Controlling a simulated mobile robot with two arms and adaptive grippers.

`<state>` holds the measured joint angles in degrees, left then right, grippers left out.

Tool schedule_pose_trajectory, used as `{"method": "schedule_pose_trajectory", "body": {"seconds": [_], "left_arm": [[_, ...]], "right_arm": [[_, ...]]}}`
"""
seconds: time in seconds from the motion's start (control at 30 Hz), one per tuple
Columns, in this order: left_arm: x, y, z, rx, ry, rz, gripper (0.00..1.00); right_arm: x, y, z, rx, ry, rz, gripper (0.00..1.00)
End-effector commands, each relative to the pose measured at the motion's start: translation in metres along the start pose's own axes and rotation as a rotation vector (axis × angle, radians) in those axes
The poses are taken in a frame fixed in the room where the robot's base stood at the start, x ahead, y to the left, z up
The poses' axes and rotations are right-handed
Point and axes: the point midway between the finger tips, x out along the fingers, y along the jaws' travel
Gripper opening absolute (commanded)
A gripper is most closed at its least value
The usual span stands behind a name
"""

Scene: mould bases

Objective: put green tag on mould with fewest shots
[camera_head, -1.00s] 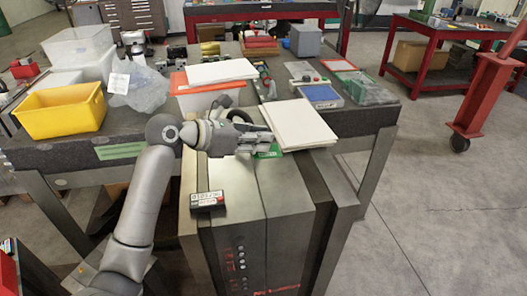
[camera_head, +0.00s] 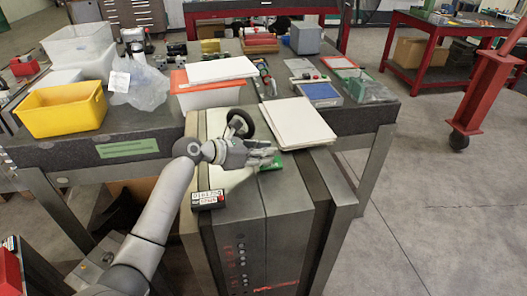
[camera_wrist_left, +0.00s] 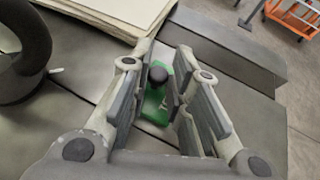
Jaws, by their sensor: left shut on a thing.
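The green tag (camera_head: 270,163) with a dark round knob is at my left gripper (camera_head: 264,154), over the top of a grey mould block (camera_head: 265,233). In the left wrist view, the fingers of my left gripper (camera_wrist_left: 168,96) are around the knob of the green tag (camera_wrist_left: 153,107). I cannot tell whether the tag touches the top. A small counter (camera_head: 208,199) with a white display sits on the block's front left edge; its digits are too small to read. My right gripper is out of view.
A stack of pale sheets (camera_head: 297,122) lies just behind and right of the tag. A black ring-shaped handle (camera_head: 240,122) stands behind my left gripper. A yellow bin (camera_head: 62,108) and a red-rimmed box (camera_head: 205,97) are on the bench.

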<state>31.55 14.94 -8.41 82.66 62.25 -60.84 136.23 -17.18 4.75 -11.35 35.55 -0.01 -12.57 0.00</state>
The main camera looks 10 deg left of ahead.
Motion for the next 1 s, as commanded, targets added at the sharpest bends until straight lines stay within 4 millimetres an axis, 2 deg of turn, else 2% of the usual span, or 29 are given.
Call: {"method": "schedule_pose_trajectory", "body": {"seconds": [0.2,0.23,0.4,0.77,0.87,1.0], "left_arm": [[0.001,0.000,-0.001,-0.001,0.000,0.000,0.00],[0.001,0.000,-0.002,-0.001,0.000,0.000,0.20],[0.001,0.000,-0.002,0.000,0.000,0.000,0.40],[-0.001,0.000,0.000,0.002,0.000,0.001,0.40],[-0.010,0.001,0.000,0.000,0.000,0.002,0.40],[-0.032,0.001,-0.001,0.003,0.001,0.003,0.40]], "right_arm": [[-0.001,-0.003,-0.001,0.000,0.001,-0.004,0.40],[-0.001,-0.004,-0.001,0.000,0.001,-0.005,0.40],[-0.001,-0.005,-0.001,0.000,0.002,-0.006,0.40],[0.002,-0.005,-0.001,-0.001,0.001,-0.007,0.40],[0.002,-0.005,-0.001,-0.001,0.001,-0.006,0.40],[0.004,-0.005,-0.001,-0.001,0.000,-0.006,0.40]]}}
